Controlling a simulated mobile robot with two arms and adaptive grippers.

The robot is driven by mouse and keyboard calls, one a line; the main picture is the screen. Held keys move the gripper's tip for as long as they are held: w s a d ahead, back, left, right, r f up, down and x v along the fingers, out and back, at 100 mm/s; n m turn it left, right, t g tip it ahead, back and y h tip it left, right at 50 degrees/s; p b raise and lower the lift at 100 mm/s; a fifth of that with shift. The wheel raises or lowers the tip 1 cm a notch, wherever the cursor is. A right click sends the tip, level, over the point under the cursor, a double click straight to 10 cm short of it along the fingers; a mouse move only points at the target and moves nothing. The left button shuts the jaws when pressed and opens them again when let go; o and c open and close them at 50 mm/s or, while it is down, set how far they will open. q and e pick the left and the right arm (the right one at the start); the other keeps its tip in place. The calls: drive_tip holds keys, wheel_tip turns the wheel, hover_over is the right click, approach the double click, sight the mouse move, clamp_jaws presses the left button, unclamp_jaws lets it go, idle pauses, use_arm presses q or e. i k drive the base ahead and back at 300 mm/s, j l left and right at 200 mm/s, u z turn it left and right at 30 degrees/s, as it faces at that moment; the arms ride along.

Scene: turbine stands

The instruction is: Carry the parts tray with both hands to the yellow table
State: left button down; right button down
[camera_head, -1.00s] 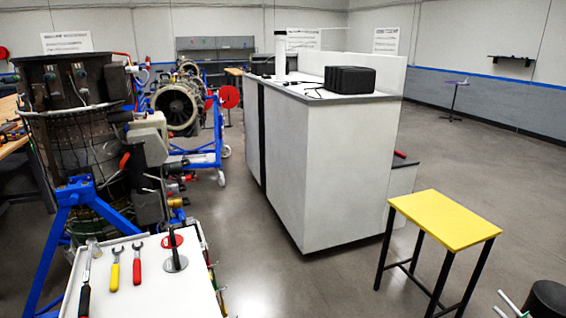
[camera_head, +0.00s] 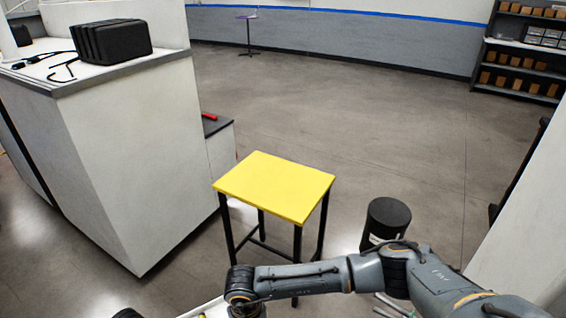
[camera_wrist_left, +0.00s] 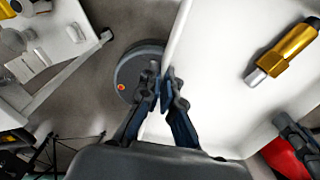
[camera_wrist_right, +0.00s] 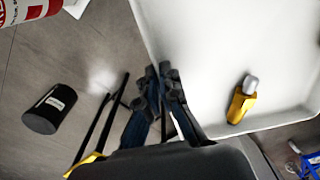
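The yellow table (camera_head: 273,186) stands in the middle of the head view, its top bare. The white parts tray shows only as a sliver (camera_head: 205,308) at the bottom edge there, left of my right gripper. In the left wrist view my left gripper (camera_wrist_left: 165,92) is shut on the tray's wall (camera_wrist_left: 178,40); a gold-and-silver part (camera_wrist_left: 283,52) lies in the tray. In the right wrist view my right gripper (camera_wrist_right: 167,88) is shut on the tray's rim (camera_wrist_right: 150,35); a yellow part with a grey end (camera_wrist_right: 241,100) lies inside.
A tall white cabinet (camera_head: 140,160) stands left of the yellow table. A black cylinder (camera_head: 387,220) stands on the floor to the table's right, behind my right arm. Open floor (camera_head: 350,110) lies beyond the table. Shelves (camera_head: 520,55) stand at the far right.

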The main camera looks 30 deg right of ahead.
sight(275, 182)
drive_tip(key=i+z, duration=0.45)
drive_tip(key=i, duration=0.25)
drive_tip(key=i+j+z, duration=0.4)
drive_tip(key=i, duration=0.25)
drive_tip(key=i+j+z, duration=0.85)
drive_tip(key=i+j, duration=0.25)
drive_tip(key=j, duration=0.15)
drive_tip(key=i+j+z, duration=0.2)
drive_tip(key=i+l, duration=0.1)
drive_tip(key=i, duration=0.05)
